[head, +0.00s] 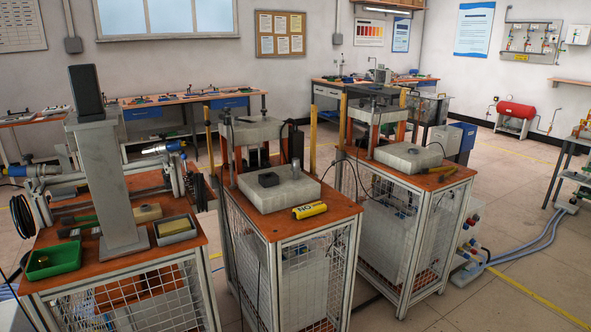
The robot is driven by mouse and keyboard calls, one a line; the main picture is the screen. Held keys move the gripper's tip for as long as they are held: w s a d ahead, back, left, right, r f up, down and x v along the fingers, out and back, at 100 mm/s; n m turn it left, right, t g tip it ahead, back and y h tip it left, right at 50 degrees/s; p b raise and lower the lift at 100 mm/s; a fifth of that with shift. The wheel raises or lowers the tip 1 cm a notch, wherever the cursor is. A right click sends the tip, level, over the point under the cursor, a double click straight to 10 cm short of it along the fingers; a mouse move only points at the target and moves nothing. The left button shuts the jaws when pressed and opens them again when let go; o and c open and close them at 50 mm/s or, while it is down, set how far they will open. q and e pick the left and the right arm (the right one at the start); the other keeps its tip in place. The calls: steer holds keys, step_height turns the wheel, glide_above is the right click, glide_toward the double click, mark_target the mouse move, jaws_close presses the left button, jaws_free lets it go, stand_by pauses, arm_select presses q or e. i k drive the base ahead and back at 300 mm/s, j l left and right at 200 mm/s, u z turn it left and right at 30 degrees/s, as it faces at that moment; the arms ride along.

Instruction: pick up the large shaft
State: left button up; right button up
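I cannot make out for certain which thing is the large shaft. On the middle bench (262,225) a heavy grey block (298,192) carries a small dark ring-like part (268,179). A yellow cylinder (309,211) with dark lettering lies in front of the block. Neither of my grippers is in view, so their state does not show.
The left bench holds a tall grey column (113,185) with a black top, a green tray (53,261) and a grey box (174,230). A right bench has another grey block (408,157). Narrow gaps separate the benches; open floor (520,220) lies to the right.

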mark_target(296, 168)
steer(key=i+l+u, duration=0.15)
steer(key=i+l, duration=0.3)
steer(key=i+l+u, duration=0.15)
steer(key=i+l, duration=0.45)
steer(key=i+l+u, duration=0.15)
steer(key=i+l, duration=0.45)
steer(key=i+l+u, duration=0.15)
steer(key=i+l, duration=0.3)
steer(key=l, duration=0.2)
